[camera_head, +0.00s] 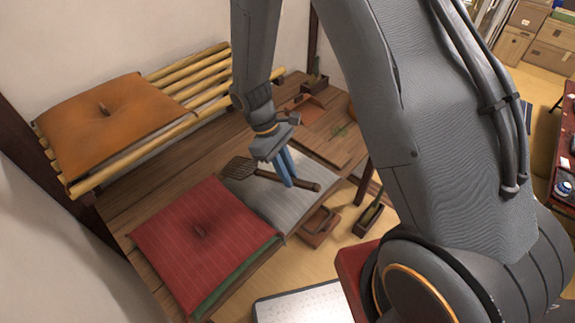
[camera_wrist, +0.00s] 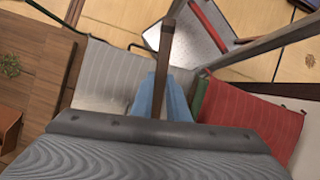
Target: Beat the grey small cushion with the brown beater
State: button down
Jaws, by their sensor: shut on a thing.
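The brown beater (camera_head: 266,176) is held in my gripper (camera_head: 289,180), whose blue fingers are shut on its handle. Its woven head (camera_head: 238,168) points left in the head view, by the far left corner of the grey small cushion (camera_head: 282,208). The handle end reaches right over the cushion. I cannot tell whether the beater touches the cushion. In the wrist view the handle (camera_wrist: 166,45) sticks out from the blue fingers (camera_wrist: 171,100), with the grey cushion (camera_wrist: 112,72) to its left. The beater's head is hidden there.
A red cushion (camera_head: 195,245) lies over a green one left of the grey cushion. An orange cushion (camera_head: 105,115) rests on a bamboo rack (camera_head: 200,80). Small wooden boxes (camera_head: 318,228) stand at the platform's front edge. A dark post (camera_head: 363,182) stands right of the cushion.

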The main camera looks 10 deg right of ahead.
notch_tip(320, 180, down, 3)
jog(key=shift+b, duration=0.5)
notch_tip(320, 180, up, 10)
jog(key=p, duration=0.5)
jog(key=shift+r+p, duration=0.1)
jog(key=shift+p, duration=0.2)
